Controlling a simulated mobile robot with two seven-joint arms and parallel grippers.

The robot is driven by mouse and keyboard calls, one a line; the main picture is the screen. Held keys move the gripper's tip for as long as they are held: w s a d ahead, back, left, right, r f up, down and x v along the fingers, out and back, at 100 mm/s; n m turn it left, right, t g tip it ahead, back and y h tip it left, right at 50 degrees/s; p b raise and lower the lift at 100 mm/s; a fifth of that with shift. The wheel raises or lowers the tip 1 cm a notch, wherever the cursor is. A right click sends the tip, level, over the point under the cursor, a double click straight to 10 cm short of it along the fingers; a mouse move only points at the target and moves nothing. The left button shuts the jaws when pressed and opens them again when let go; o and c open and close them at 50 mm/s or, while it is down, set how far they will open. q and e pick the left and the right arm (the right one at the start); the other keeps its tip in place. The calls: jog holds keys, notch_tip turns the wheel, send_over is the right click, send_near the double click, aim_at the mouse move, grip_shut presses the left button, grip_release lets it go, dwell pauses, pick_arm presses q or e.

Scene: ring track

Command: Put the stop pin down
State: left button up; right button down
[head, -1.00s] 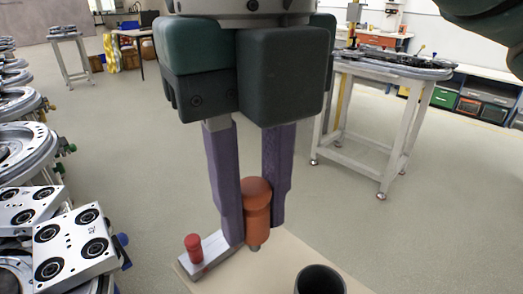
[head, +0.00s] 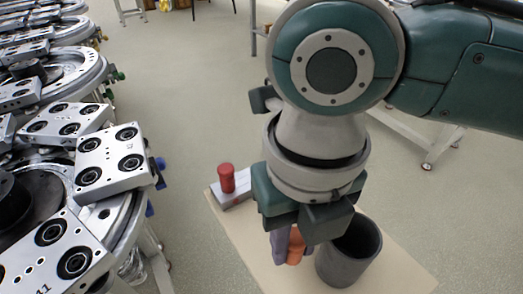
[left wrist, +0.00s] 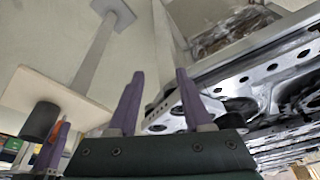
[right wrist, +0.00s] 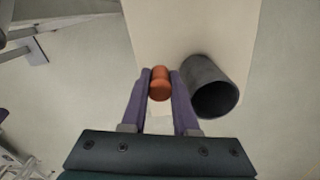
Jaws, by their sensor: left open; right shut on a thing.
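The stop pin, an orange pin with a rounded head (head: 296,247), is between the purple fingers of my right gripper (head: 285,248), which is shut on it. The right wrist view shows the pin (right wrist: 160,84) between the fingertips, over the pale table top (right wrist: 160,30). My wrist hides part of the pin in the head view, and I cannot tell whether its lower end touches the table. A dark grey open cylinder (head: 348,255) stands close beside the pin, to its right. My left gripper (left wrist: 157,85) is open and empty in the left wrist view.
A silver block with a red knob (head: 228,180) lies at the far left corner of the small table (head: 395,272). Ring tracks with silver plates (head: 112,160) stand to the left. The front right of the table looks clear.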

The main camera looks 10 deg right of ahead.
aim_at(292, 257)
jog(key=shift+f, duration=1.6)
jog(key=shift+f+b, duration=0.2)
jog(key=shift+b, duration=0.15)
jog(key=c, duration=0.9)
grip_release()
jog(key=shift+c, duration=0.2)
